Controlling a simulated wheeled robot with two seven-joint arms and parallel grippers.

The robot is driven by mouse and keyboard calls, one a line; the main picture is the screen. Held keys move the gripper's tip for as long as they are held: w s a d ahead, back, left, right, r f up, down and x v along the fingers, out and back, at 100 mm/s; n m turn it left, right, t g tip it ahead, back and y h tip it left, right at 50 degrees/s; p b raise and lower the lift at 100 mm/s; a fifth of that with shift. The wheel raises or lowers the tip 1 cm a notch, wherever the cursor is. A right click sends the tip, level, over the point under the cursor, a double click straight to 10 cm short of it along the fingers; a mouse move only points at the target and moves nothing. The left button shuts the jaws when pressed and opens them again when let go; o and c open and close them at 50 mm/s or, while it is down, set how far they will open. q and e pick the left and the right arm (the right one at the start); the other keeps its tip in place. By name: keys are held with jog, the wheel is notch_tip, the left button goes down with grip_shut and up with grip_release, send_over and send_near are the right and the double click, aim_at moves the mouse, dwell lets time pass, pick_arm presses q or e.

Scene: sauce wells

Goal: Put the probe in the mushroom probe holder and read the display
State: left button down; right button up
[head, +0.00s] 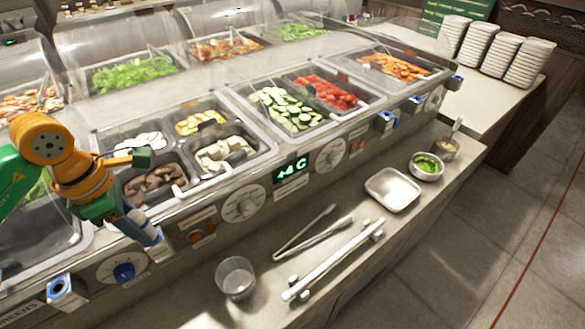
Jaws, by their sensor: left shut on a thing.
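My left gripper (147,230) comes in from the left on an orange and green arm. It is low at the counter front, below the dark brown mushrooms (157,184). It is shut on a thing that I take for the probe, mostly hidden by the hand. A pale, blue-edged cylinder (158,247) shows at the fingertips; I cannot tell whether it is probe or holder, or how deep the probe sits. The green display (292,170) on the front panel is lit and seems to read 4 C, its first mark unclear. My right gripper is out of view.
Blue holders (61,289) (385,122) line the front panel beside dials (243,204). On the lower shelf are a clear cup (236,277), tongs (315,238), a steel tray (393,190) and a bowl of greens (426,167). Plates (527,64) are stacked at the right.

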aim_at(131, 214)
pick_arm(q)
jog(key=shift+r+p, duration=3.1)
jog(key=shift+r, duration=0.7)
jog(key=shift+f, duration=0.1)
